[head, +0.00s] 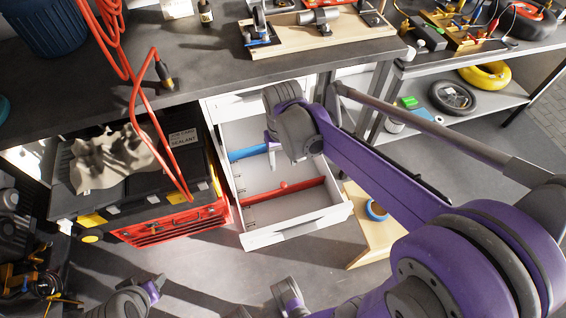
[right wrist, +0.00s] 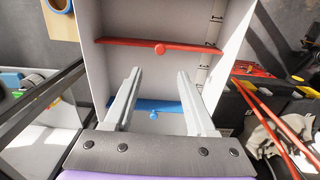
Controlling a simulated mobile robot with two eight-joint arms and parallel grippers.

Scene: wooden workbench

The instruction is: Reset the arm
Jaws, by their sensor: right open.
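My right arm reaches in from the right in the head view, with its grey wrist over an open white drawer (head: 290,222). My right gripper (head: 272,152) points down into the drawer, mostly hidden by the wrist. In the right wrist view, the right gripper (right wrist: 158,78) shows two pale fingers spread apart with nothing between them. Below them are the drawer's blue divider (right wrist: 155,105) and red divider (right wrist: 160,47). A grey and purple part of mine, probably the left gripper (head: 150,288), shows at the lower left in the head view; its fingers are unclear.
The dark workbench (head: 215,75) lies above the drawer. A black toolbox (head: 110,200) with a grey cloth (head: 105,160) and a red crate (head: 175,228) stand left of it. A red coiled hose (head: 170,150) hangs there. A wooden board with blue tape (head: 376,210) is at right.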

